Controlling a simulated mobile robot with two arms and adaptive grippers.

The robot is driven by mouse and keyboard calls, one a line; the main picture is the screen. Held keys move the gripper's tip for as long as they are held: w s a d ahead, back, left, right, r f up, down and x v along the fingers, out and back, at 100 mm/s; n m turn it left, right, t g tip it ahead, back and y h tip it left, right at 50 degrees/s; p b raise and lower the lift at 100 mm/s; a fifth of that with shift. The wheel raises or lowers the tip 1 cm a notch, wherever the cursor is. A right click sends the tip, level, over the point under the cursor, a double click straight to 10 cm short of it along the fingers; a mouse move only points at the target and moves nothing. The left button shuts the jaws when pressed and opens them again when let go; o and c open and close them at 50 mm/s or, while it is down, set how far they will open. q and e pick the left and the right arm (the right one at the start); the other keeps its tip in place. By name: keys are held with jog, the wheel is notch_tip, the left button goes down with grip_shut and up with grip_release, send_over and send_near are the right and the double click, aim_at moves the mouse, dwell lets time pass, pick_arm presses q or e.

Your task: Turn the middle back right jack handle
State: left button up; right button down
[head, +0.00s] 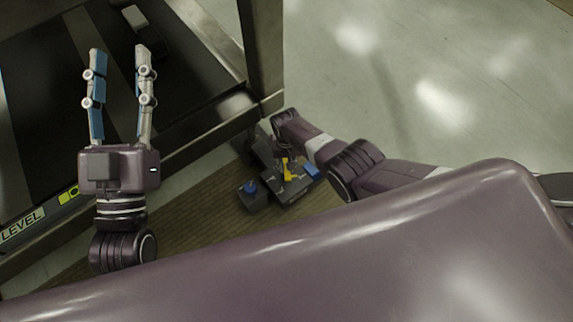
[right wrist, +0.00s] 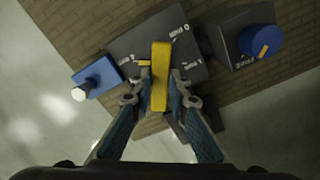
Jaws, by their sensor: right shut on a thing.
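The yellow jack handle (head: 287,169) stands on a dark grey block (head: 297,188) low beside the frame's leg. In the right wrist view the handle (right wrist: 161,70) is a long yellow bar over a dark panel (right wrist: 190,62) with white markings. My right gripper (right wrist: 161,97) is shut on the near part of the handle, a finger on each side. In the head view my right gripper (head: 284,155) is small and partly hidden by its own wrist. My left gripper (head: 120,55) is open and empty, over the dark platform at left.
A grey box with a blue round knob (right wrist: 262,42) sits right of the panel, and a blue block with a white tip (right wrist: 98,76) left of it. A metal frame post (head: 262,50) rises beside my right arm. Pale floor (head: 400,70) lies open at right.

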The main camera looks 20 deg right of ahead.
jog(key=c, duration=1.8)
grip_release()
jog(key=shift+c, duration=0.2)
jog(key=shift+r, duration=0.1)
jog(key=shift+r, duration=0.4)
notch_tip(320, 180, up, 11)
jog(key=shift+s, duration=0.1)
